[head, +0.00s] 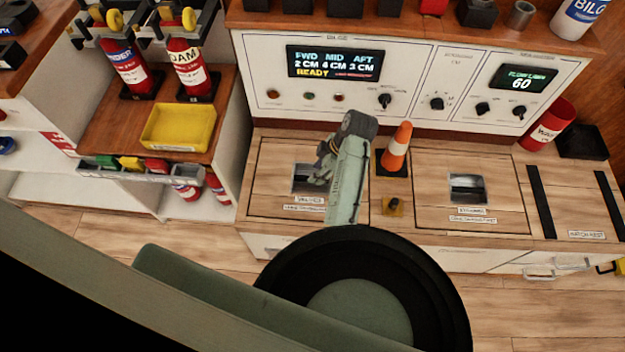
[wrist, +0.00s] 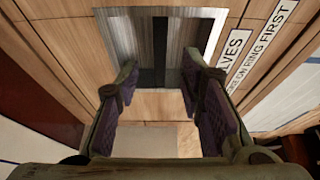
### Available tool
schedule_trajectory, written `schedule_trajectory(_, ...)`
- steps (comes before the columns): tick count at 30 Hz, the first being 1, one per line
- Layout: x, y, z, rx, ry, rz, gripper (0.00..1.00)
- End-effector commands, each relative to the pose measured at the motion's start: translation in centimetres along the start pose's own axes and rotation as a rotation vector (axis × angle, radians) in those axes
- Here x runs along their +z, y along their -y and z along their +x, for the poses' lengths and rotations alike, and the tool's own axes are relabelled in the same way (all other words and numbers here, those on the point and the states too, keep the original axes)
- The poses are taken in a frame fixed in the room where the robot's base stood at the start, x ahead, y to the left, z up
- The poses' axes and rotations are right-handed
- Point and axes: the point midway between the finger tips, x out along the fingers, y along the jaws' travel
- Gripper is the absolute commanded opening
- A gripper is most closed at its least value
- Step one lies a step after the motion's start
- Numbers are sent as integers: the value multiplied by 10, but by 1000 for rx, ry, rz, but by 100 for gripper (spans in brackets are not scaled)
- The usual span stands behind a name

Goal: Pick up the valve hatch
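The valve hatch (head: 267,178) is a square wooden panel set in the left part of the bench top, with a metal recessed pull (head: 301,180) in it. In the wrist view, the pull (wrist: 166,45) is a bright metal frame with a dark bar across the middle, and the label beside it ends in "LVES". My gripper (head: 319,178) is over the pull, partly hiding it in the head view. In the wrist view, my gripper (wrist: 161,68) is open, its padded fingers apart with nothing between them. I cannot tell whether the fingertips touch the hatch.
An orange cone (head: 397,149) stands close to the right of my arm. A second hatch (head: 501,190) with a similar pull lies further right. The control panel (head: 414,82) rises behind the bench. A yellow tray (head: 179,128) and red extinguishers (head: 187,64) are on the left.

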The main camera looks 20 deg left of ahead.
Motion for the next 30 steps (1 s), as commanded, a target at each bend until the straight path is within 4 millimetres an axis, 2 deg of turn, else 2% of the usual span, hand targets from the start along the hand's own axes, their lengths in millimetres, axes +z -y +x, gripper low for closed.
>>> schedule_trajectory(13,-2,1,51,0,2,1,35)
schedule_trajectory(30,0,0,55,2,1,3,34)
